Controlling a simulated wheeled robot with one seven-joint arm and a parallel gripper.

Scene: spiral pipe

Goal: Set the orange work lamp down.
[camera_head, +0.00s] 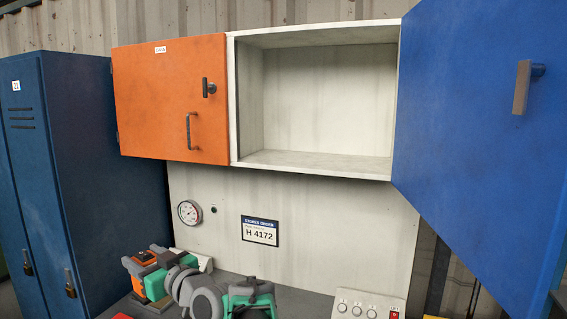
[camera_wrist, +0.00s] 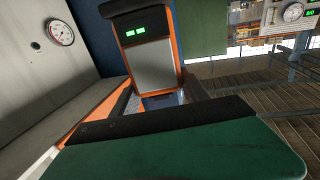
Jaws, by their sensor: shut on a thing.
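The orange work lamp (camera_head: 137,266), orange with dark parts, is at the lower left of the head view, by the grey bench. My gripper (camera_head: 160,274) is shut on it; the jaws are partly hidden by my own arm. In the wrist view the lamp (camera_wrist: 152,62) shows a grey panel, orange edges and a small green-lit display. A green and black part of my gripper covers the bottom of that view. I cannot tell whether the lamp's underside touches the bench.
The bench top (camera_head: 290,294) has clear room right of my arm. A switch box (camera_head: 362,304) stands at its right. Above are an empty open cupboard (camera_head: 318,162), a shut orange door (camera_head: 172,100) and an open blue door (camera_head: 480,130). A blue locker (camera_head: 100,150) stands left.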

